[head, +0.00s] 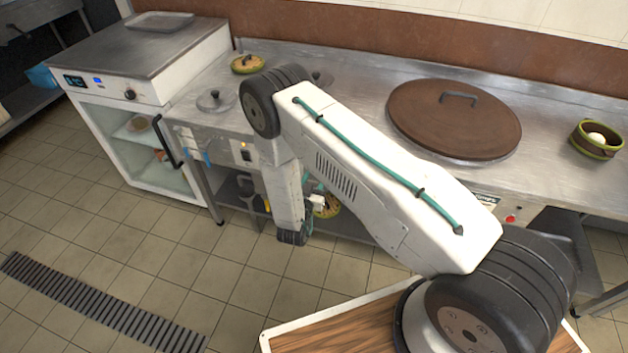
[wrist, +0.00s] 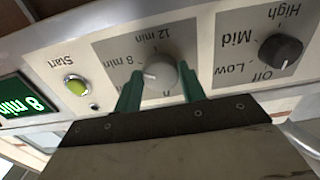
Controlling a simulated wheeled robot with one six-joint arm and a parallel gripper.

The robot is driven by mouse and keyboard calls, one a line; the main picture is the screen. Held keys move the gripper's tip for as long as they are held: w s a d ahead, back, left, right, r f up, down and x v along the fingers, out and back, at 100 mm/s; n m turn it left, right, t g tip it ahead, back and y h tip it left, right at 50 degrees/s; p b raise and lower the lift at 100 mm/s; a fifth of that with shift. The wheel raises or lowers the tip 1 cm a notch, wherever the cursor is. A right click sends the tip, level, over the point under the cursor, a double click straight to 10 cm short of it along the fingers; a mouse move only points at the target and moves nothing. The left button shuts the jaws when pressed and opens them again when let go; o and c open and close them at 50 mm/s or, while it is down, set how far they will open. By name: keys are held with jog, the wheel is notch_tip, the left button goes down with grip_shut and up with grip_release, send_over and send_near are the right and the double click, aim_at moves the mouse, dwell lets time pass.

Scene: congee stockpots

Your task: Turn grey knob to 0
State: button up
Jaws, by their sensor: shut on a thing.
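In the head view my arm covers the knob, and I cannot make out the fingers clearly.
A black knob (wrist: 281,50) with Off, Low, Mid and High labels is to the right. A lit Start button (wrist: 76,86) is to the left. In the head view a brown lid (head: 440,125) lies on the steel counter (head: 365,85), beside a white cabinet (head: 118,92).

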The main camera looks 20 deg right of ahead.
jog(key=shift+n, duration=0.3)
jog(key=n, duration=0.5)
jog(key=shift+s+n, duration=0.1)
jog(key=shift+n, duration=0.3)
jog(key=n, duration=0.5)
jog(key=shift+d, duration=0.1)
jog(key=n, duration=0.6)
jog(key=shift+r+n, duration=0.1)
jog(key=shift+n, duration=0.3)
jog(key=n, duration=0.5)
jog(key=shift+n, duration=0.4)
jog(key=o, duration=1)
jog(key=shift+c, duration=0.2)
